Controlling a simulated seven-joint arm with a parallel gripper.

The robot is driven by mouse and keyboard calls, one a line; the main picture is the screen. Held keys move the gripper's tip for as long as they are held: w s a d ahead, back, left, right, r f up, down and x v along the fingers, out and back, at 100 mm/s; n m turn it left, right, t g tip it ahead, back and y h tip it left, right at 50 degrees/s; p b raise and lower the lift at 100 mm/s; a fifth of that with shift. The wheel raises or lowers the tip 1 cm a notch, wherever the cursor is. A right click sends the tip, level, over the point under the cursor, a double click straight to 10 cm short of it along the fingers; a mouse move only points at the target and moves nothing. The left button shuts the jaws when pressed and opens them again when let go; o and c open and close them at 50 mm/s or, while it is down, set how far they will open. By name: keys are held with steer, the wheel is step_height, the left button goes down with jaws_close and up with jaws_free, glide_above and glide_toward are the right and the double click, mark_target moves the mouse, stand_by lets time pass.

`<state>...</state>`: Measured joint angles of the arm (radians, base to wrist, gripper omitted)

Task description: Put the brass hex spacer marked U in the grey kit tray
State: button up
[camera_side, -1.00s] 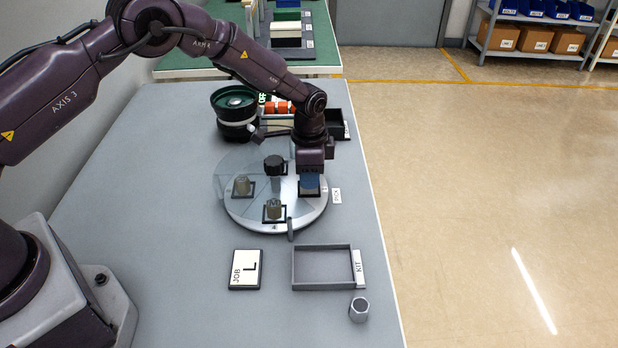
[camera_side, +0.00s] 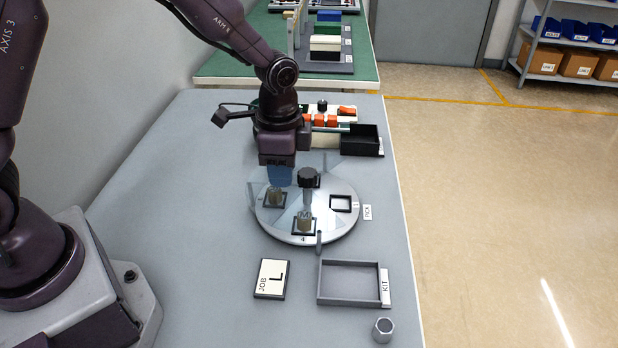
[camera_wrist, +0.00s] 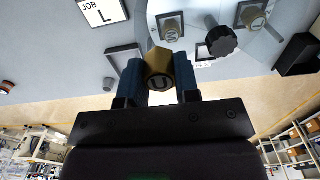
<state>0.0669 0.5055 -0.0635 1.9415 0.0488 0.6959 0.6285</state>
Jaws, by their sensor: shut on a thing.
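My gripper (camera_side: 280,177) is shut on the brass hex spacer marked U (camera_wrist: 158,82), held upright to the eye between its blue fingers in the wrist view. In the side view the fingers are above the left part of the round turntable (camera_side: 335,229), and I cannot make out the held spacer there. The grey kit tray (camera_side: 347,302) lies in front of the turntable and looks empty; part of it shows in the wrist view (camera_wrist: 124,50). Two other spacers stand in nests, at the left (camera_side: 274,197) and front (camera_side: 304,221). The right nest (camera_side: 341,204) is empty.
A black knob (camera_side: 308,178) rises from the turntable's middle, and a clear cover spans part of it. A small post (camera_side: 319,241) stands at its front edge. A card marked L (camera_side: 271,279) lies left of the tray. A grey hex piece (camera_side: 384,329) stands before the tray.

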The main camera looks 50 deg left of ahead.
steer(key=s+d, duration=0.9)
steer(key=d, duration=0.2)
glide_above(365, 285)
steer(key=f, duration=1)
steer(key=shift+s+a, duration=0.25)
steer(key=shift+s, duration=0.1)
steer(key=shift+w+f, duration=0.15)
steer(key=shift+f, duration=0.1)
steer(key=shift+w+d+f, duration=0.1)
steer(key=shift+w+f, duration=0.05)
steer(key=shift+f, duration=0.75)
steer(key=shift+w+d+f, duration=0.1)
steer(key=shift+f, duration=0.75)
steer(key=shift+f, duration=0.15)
steer(key=o, duration=1)
